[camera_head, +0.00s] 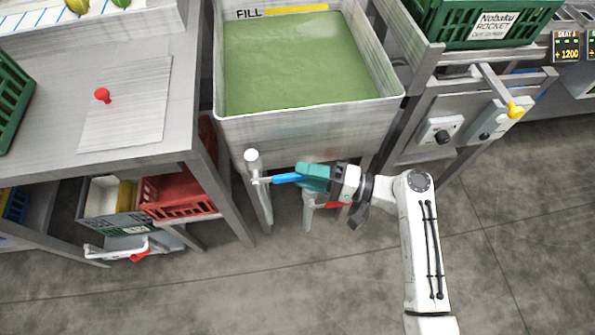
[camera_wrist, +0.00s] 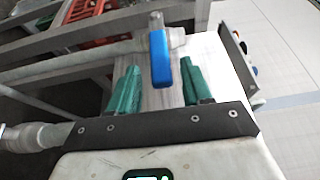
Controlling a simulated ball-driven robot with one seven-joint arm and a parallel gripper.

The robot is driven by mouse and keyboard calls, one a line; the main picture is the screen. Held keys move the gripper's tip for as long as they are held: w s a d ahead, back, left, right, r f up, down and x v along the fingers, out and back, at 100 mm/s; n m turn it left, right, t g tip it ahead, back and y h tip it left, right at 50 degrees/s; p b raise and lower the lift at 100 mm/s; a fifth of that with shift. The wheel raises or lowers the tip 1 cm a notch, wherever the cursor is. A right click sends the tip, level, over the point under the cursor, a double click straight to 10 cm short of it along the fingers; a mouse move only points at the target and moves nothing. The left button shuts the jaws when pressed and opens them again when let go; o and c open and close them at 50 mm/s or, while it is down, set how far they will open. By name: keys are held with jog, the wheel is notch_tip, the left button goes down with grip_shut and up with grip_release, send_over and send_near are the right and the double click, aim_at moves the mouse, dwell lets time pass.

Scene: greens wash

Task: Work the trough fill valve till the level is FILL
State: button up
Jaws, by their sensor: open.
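The trough (camera_head: 310,128) is a grey metal basin holding green water (camera_head: 295,65). Its far inner wall carries the word FILL and a yellow band (camera_head: 295,11); the water's far edge lies just under them. The fill valve's blue lever (camera_head: 288,178) sticks out to the right from a pipe fitting below the trough's front. My gripper (camera_head: 304,176) has teal fingers and is open at the lever's free end. In the wrist view the blue lever (camera_wrist: 161,62) reaches between the two spread fingers, with a gap on each side; contact is not seen.
A red handle (camera_head: 334,205) sits under the trough, close below my gripper. A steel table (camera_head: 60,110) with a red knob (camera_head: 102,95) stands left, red crate (camera_head: 178,193) beneath. A control panel with a yellow-tipped lever (camera_head: 514,110) is at right. Floor in front is clear.

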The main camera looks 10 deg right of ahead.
jog(key=v, duration=0.8)
dwell(0.4)
jog(key=s+f+n+g+h+p, duration=0.2)
jog(key=s+f+g+h+p, duration=0.1)
jog(key=s+f+h, duration=0.3)
jog(key=s+d+r+n+g+h+p, duration=0.1)
jog(key=s+d+r+h+p, duration=0.1)
jog(key=s+d+h, duration=0.3)
jog(key=s+d+r+n+g+h+p, duration=0.1)
jog(key=s+d+r+h, duration=0.4)
jog(key=s, duration=0.5)
jog(key=shift+d+r+n+g+h+p, duration=0.25)
jog(key=shift+d+g+h+p, duration=0.2)
jog(key=shift+g+p, duration=0.25)
